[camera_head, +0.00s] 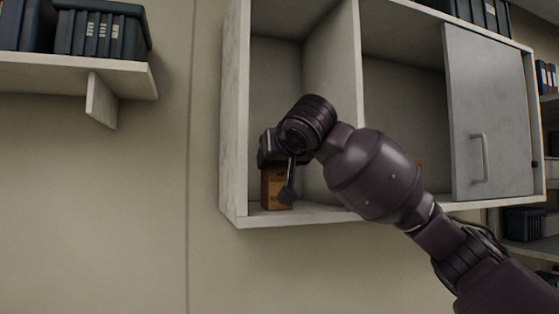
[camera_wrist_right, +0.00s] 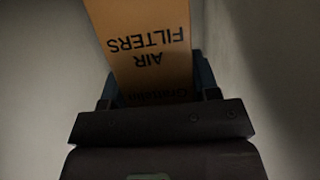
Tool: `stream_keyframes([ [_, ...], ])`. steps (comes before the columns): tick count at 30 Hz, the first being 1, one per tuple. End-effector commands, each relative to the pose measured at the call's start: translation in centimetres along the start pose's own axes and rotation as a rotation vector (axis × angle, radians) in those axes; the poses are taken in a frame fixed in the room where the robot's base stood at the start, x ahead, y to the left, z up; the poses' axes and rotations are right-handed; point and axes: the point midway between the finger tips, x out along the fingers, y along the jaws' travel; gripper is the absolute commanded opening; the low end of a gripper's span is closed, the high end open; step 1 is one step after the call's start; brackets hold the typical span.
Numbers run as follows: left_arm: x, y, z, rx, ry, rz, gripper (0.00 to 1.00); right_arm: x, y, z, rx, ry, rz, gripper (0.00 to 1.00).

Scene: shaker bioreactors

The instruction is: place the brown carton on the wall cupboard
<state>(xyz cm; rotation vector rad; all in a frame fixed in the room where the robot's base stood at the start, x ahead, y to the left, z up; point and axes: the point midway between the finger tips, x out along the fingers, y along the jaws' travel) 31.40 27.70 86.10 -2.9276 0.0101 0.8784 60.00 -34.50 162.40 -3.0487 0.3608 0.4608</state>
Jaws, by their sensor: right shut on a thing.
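The brown carton (camera_head: 275,188) is upright inside the left compartment of the wall cupboard (camera_head: 236,120), low and near its floor. I cannot tell for sure whether its base touches the shelf. My right gripper (camera_head: 277,172) reaches into that compartment and is shut on the carton. In the right wrist view the carton (camera_wrist_right: 148,45) sits between the two fingers (camera_wrist_right: 158,88), with the upside-down print "AIR FILTERS" facing the camera. My forearm and wrist hide part of the compartment. My left gripper is not in view.
A vertical divider (camera_head: 345,75) separates the left compartment from the middle one. A sliding door (camera_head: 490,110) with a handle covers the right part. A wall shelf (camera_head: 60,75) with dark bins (camera_head: 103,32) is at upper left. Dark boxes stand on the cupboard top.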

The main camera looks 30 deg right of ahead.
Motion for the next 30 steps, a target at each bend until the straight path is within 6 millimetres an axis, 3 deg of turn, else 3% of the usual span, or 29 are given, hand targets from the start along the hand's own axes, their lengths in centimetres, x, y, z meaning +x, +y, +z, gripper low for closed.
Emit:
stream_keyframes([
  [8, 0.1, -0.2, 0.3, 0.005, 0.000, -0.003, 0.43, 0.1, 0.0, 0.3, 0.000, 0.000, -0.001, 0.28],
  [9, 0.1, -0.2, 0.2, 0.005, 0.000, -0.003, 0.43, 0.1, 0.0, 0.2, 0.000, 0.000, 0.000, 0.61],
  [13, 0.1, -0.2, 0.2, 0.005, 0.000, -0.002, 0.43, 0.1, 0.0, 0.2, 0.000, 0.000, 0.000, 0.81],
  [24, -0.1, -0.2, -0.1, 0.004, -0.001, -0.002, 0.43, 0.0, 0.0, -0.2, 0.000, 0.000, 0.000, 0.81],
  [30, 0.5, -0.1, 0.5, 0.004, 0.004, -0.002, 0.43, -2.9, 0.0, 0.1, -0.001, 0.004, -0.002, 0.81],
])
